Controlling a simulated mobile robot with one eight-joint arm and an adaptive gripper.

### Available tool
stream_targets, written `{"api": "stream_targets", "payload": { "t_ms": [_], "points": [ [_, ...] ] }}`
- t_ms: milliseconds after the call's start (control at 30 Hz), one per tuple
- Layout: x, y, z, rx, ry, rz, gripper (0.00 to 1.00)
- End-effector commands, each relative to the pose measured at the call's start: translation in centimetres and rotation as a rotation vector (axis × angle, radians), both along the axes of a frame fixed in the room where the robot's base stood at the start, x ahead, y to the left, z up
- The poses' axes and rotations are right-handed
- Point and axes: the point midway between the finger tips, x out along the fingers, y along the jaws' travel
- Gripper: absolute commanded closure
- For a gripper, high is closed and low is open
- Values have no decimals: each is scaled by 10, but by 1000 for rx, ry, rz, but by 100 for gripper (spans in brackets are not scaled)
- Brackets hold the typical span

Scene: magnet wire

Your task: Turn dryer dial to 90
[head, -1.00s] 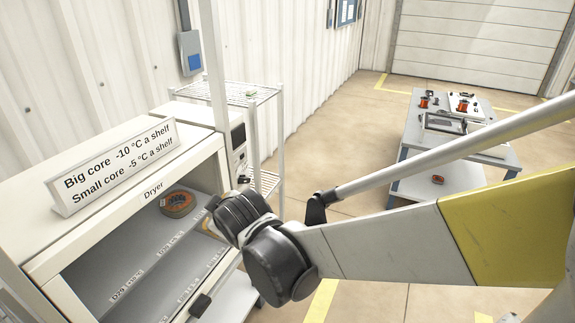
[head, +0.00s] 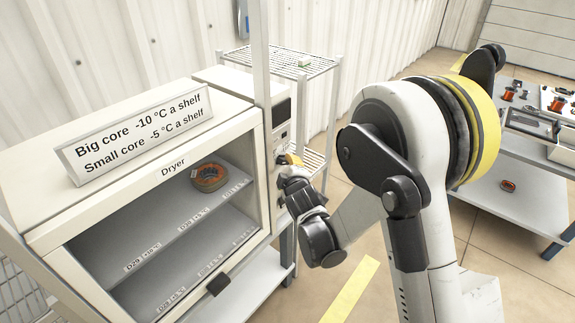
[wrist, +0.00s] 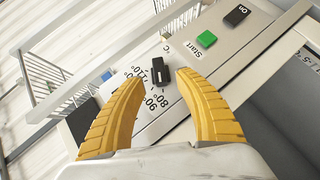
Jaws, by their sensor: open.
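The dryer (head: 150,196) stands at the left in the head view, and its control panel (head: 281,123) is on its right side. In the wrist view, the black dial (wrist: 160,75) sits on the light panel (wrist: 176,35) beside printed marks such as 110, 90 and 80 °C. I cannot tell exactly which mark it points to. My gripper (wrist: 160,82) has its yellow fingers open, one on either side of the dial, with a gap to each. In the head view, my gripper (head: 291,160) is at the panel, partly hidden by my wrist.
A green start button (wrist: 206,39) and a black on switch (wrist: 236,15) are near the dial. A reddish spool (head: 208,177) lies on the dryer's upper shelf. A wire rack (head: 300,62) stands behind, and a workbench (head: 545,150) stands at the right.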

Motion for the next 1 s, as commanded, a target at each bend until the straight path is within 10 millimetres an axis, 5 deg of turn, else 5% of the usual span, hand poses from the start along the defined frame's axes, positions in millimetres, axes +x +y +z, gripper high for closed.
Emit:
{"api": "stream_targets", "payload": {
  "t_ms": [300,633,800,1000],
  "points": [
    [41,8,-17,1,0,0,60],
    [45,9,-17,1,0,0,60],
    [45,9,-17,1,0,0,100],
    [45,9,-17,2,0,-1,100]
  ]
}}
